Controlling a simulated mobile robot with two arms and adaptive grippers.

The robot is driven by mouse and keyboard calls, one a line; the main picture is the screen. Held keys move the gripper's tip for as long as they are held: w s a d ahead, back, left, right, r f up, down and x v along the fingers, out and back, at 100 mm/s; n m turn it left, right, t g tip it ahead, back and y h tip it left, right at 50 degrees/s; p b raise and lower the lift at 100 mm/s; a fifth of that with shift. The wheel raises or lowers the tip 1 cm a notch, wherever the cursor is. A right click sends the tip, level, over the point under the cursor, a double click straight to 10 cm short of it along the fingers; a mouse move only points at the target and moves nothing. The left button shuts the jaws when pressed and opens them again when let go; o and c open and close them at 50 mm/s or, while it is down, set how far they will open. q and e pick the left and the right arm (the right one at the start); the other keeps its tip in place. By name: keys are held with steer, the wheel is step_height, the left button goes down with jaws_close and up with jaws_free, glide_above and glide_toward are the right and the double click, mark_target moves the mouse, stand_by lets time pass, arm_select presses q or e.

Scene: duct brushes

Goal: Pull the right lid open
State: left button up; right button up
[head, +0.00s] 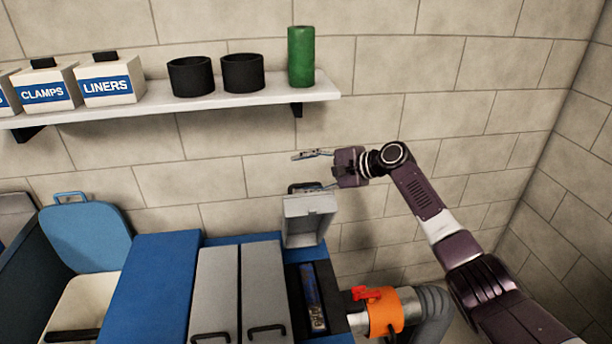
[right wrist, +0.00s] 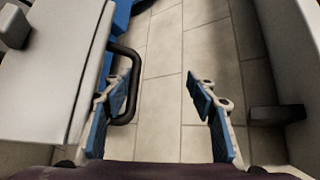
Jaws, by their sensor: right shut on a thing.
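The right lid (head: 309,222) is a light grey panel, raised steeply at the back of the right compartment (head: 312,295), which shows open and dark with a blue item inside. The lid's dark handle (head: 303,187) is at its upper edge. My right gripper (head: 322,170) is at this handle, shut on it, though its fingers stand well apart. In the right wrist view the handle (right wrist: 124,85) loops around the left finger of my right gripper (right wrist: 160,98), and the right finger is clear of it. My left gripper is not in view.
Two grey lids (head: 215,285) (head: 262,280) lie closed to the left, with dark handles near the front. A shelf (head: 220,102) with boxes, black cups and a green cylinder is above. An orange-collared pipe (head: 383,312) stands at the right.

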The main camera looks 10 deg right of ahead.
arm_select(q)
steer(key=shift+s+a+f, duration=0.15)
steer(key=shift+s, duration=0.2)
steer(key=shift+w, duration=0.1)
stand_by(0.6)
